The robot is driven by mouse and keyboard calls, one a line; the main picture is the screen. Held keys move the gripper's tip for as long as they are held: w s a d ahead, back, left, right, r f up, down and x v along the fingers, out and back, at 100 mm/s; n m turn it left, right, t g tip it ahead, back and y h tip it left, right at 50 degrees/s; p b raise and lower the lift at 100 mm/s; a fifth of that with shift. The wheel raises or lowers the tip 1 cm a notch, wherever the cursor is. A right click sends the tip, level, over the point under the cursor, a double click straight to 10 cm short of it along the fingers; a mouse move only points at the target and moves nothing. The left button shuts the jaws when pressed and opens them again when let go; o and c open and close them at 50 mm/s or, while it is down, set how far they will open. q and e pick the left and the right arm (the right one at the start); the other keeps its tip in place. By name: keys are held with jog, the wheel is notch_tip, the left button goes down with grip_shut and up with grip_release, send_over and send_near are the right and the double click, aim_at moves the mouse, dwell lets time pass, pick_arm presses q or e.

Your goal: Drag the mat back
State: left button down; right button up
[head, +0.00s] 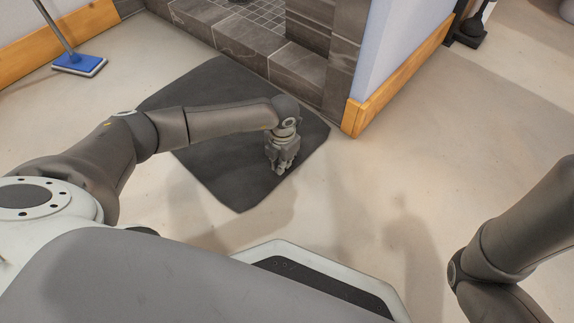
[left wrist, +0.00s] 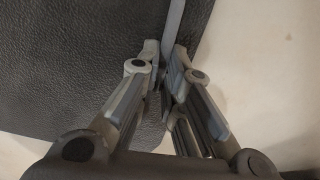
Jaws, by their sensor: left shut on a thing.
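A dark grey mat (head: 225,100) lies on the floor in the head view, in front of a tiled shower step. My left gripper (head: 279,170) reaches down onto the mat near its right edge and is shut on that edge. The left wrist view shows the mat (left wrist: 75,60) as a dark, grained surface on the left. In that view the fingertips of my left gripper (left wrist: 165,65) are closed together at the mat's edge, with the pale floor to the right. My left arm hides part of the mat. My right gripper is out of view; only the right arm shows.
The tiled shower step (head: 250,45) stands just behind the mat. A wall corner with a wooden baseboard (head: 395,80) is to its right. A blue-headed mop (head: 80,63) stands at the upper left. The concrete floor (head: 400,180) is clear on the right.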

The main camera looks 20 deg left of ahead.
pick_arm(q)
jog(key=shift+a+f, duration=0.25)
jog(key=shift+a, duration=0.7)
jog(key=c, duration=1.5)
grip_release()
jog(key=shift+d, duration=0.2)
jog(key=shift+d, duration=0.15)
jog(key=shift+r, duration=0.25)
notch_tip(320, 180, up, 12)
jog(key=shift+d+f, duration=0.1)
jog(key=shift+d, duration=0.05)
